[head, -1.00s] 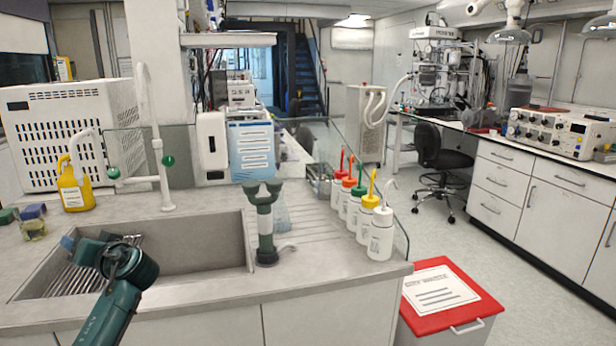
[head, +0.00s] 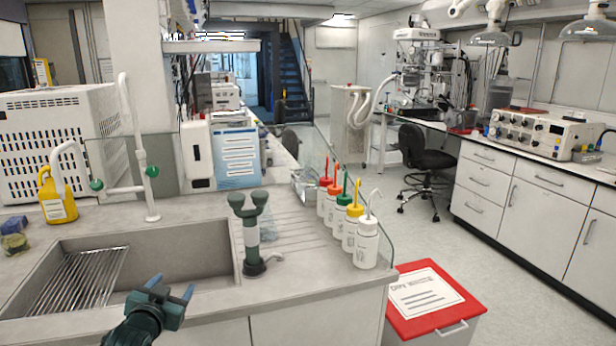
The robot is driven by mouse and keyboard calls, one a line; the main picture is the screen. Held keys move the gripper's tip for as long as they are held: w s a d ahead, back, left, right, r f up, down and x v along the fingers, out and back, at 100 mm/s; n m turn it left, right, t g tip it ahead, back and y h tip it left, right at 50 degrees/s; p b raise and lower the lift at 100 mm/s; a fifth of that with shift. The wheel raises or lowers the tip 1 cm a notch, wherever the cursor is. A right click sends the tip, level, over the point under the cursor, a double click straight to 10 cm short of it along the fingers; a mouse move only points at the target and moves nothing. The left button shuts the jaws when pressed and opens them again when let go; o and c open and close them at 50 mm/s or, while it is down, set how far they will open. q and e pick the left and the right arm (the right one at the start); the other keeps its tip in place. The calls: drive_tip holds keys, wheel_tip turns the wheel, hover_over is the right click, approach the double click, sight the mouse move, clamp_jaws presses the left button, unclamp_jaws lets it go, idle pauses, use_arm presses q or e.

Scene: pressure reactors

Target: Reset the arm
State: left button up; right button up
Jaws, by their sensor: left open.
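My left gripper (head: 171,289) shows at the bottom of the head view, in front of the sink's front edge. Its two blue fingertips stand apart, with nothing between them. The rest of my left arm runs down out of the picture. My right gripper is not in view.
The sink (head: 205,255) with a metal rack (head: 78,282) lies behind my gripper. A green eyewash fitting (head: 250,232) stands on the counter to its right. Several wash bottles (head: 366,245) line the glass edge.

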use_arm(q)
drive_tip(key=s+d+f+g+h, duration=0.1)
drive_tip(key=s+d+f+g, duration=0.1)
drive_tip(key=s+d+f, duration=0.45)
drive_tip(key=s+d+f+g+h, duration=0.15)
drive_tip(key=s+d+f, duration=0.25)
drive_tip(key=s+f, duration=0.55)
drive_tip(key=s+d+g, duration=0.1)
drive_tip(key=s+d, duration=0.2)
drive_tip(key=s, duration=0.6)
drive_tip(key=s+d+f+g+h, duration=0.1)
drive_tip(key=s+d, duration=0.1)
drive_tip(key=s, duration=0.7)
drive_tip(key=shift+d, duration=0.4)
drive_tip(key=shift+h, duration=0.25)
